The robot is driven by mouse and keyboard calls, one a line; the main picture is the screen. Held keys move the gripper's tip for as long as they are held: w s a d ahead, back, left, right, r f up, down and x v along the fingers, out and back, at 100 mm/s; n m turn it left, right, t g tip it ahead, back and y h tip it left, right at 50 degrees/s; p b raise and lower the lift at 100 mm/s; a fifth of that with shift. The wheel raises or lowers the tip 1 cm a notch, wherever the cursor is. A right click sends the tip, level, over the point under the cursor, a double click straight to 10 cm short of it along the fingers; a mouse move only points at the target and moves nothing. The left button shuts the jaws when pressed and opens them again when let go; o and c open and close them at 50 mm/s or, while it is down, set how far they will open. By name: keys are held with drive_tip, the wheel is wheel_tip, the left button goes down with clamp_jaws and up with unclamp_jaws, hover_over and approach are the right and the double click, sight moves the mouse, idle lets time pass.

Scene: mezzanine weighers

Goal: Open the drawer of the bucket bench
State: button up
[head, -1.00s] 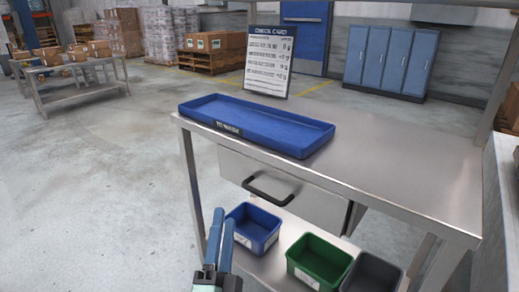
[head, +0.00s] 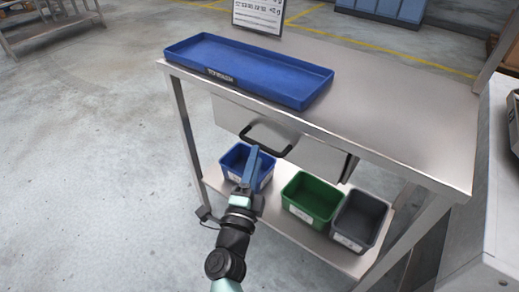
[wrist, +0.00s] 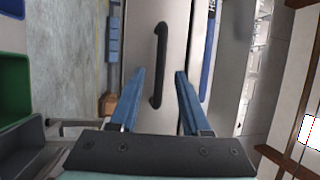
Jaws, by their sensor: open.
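The bucket bench (head: 400,120) is a steel table with a drawer (head: 312,152) under its top. The drawer front has a black bar handle (head: 268,140). The drawer looks shut. In the wrist view the handle (wrist: 160,65) stands upright in the picture, ahead of my gripper (wrist: 160,72) and roughly between the lines of its two blue fingers. The fingers are apart and hold nothing. In the head view my gripper (head: 252,150) is just in front of the handle; I cannot tell whether they touch.
A blue tray (head: 250,75) lies on the bench top. Blue (head: 236,160), green (head: 312,205) and grey (head: 358,222) buckets stand on the lower shelf, below the drawer. A bench leg (head: 187,135) is left of the drawer.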

sight(260, 144)
drive_tip(key=shift+b+x, duration=0.85)
drive_tip(key=shift+x, duration=1.6)
drive_tip(key=shift+c, duration=0.3)
clamp_jaws()
